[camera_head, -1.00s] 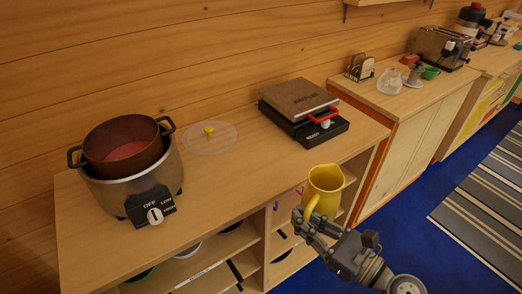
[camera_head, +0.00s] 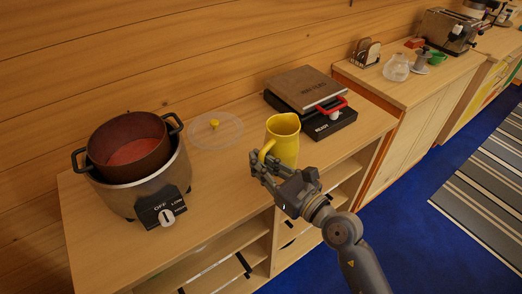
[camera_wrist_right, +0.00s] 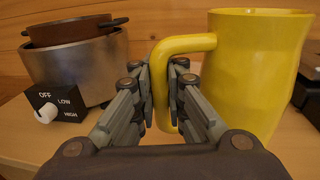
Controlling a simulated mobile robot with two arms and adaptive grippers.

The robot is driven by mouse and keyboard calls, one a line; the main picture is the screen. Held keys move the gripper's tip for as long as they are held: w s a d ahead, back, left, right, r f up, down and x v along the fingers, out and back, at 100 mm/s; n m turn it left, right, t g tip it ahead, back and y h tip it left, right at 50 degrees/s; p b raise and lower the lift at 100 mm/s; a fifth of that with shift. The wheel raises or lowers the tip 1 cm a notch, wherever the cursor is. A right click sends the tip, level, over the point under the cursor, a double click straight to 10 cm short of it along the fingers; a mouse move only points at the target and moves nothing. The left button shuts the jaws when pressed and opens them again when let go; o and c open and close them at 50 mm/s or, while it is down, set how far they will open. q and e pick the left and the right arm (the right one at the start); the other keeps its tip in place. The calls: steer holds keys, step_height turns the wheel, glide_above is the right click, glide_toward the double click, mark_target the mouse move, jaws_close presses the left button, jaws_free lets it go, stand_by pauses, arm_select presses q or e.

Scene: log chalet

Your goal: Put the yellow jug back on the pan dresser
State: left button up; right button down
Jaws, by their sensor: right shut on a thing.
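The yellow jug (camera_head: 283,140) is upright in the head view, over the front part of the dresser top (camera_head: 225,185). My right gripper (camera_head: 262,167) is shut on its handle. In the right wrist view the jug (camera_wrist_right: 255,75) fills the right side, and the fingers (camera_wrist_right: 162,95) close around its handle. I cannot tell whether the jug's base touches the wood, as my gripper partly hides it. My left gripper is not in view.
A cooker (camera_head: 150,185) with a brown pot (camera_head: 128,150) stands left on the dresser. A clear lid (camera_head: 215,132) lies behind the jug, and a waffle-iron-like appliance (camera_head: 310,90) stands right. Open shelves (camera_head: 235,260) are below. Bare wood lies between cooker and jug.

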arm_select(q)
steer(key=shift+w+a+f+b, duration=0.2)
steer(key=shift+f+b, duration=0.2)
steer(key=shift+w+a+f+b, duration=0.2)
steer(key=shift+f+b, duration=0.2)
arm_select(e)
steer(key=shift+w+a+f, duration=0.1)
steer(key=shift+w+f, duration=0.55)
steer(key=shift+w, duration=0.6)
steer(key=shift+w+d+f, duration=0.1)
steer(key=shift+w+f, duration=0.6)
steer(key=shift+w, duration=0.6)
steer(key=shift+w+a+f, duration=0.1)
steer(key=shift+w+f, duration=0.55)
steer(key=shift+w, duration=0.6)
steer(key=c, duration=2.1)
jaws_free()
steer(key=shift+s+f, duration=0.1)
steer(key=shift+f, duration=0.15)
steer(key=shift+c, duration=0.2)
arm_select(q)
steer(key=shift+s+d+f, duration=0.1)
arm_select(e)
steer(key=o, duration=0.5)
steer(key=shift+r, duration=0.1)
